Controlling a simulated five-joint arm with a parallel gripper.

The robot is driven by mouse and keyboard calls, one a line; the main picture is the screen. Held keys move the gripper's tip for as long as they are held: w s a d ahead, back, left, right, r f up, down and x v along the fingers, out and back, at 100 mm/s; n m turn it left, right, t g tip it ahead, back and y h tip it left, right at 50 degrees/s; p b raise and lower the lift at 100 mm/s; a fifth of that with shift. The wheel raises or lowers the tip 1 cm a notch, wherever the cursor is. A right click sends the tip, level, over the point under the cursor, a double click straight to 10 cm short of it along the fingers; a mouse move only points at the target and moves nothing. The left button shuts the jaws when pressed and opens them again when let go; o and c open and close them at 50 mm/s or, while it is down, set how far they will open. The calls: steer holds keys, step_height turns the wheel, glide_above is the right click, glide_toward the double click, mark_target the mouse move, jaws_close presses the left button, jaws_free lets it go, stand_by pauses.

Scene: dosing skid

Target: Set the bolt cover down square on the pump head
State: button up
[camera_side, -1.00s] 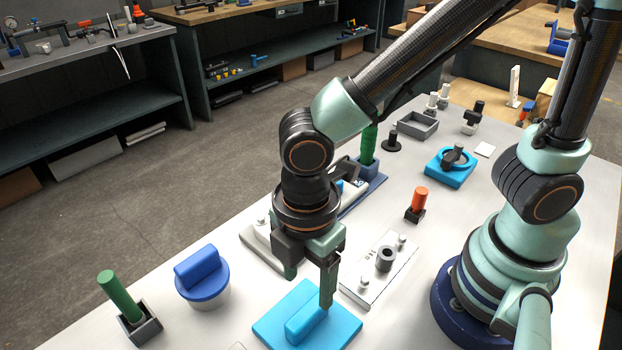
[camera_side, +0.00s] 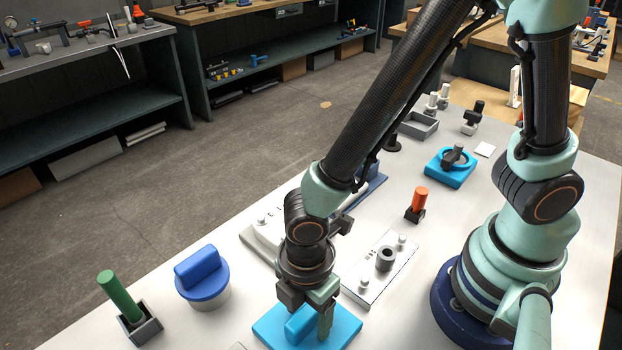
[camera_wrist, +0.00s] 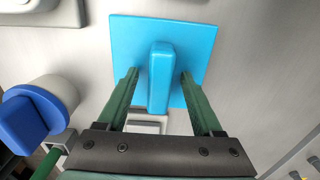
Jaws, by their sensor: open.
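The bolt cover, which I take to be the light blue square plate with a raised ridge (camera_side: 272,331), lies on the bench; it also shows in the wrist view (camera_wrist: 127,38). My gripper (camera_side: 309,318) is low over it. In the wrist view my open fingers (camera_wrist: 160,74) stand on either side of the ridge, with a gap on each side. In the side view one finger is largely hidden. The pump head may be the pale rectangular block (camera_side: 370,284) with two pegs and a dark ring, right of the cover; I cannot confirm that.
A dark blue cap (camera_side: 203,272) on a round white body and a green handle (camera_side: 120,297) in a grey holder stand left. A pale block (camera_side: 262,232) is partly hidden by my arm.

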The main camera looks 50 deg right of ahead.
mark_target(307, 311)
jaws_close()
steer(key=shift+r, duration=0.15)
step_height(307, 311, up, 19)
steer(key=w+d+f, duration=0.3)
steer(key=w+d, duration=0.3)
steer(key=w, duration=0.2)
steer(key=w+d+f, duration=0.4)
steer(key=w+d, duration=0.2)
steer(key=w, duration=0.3)
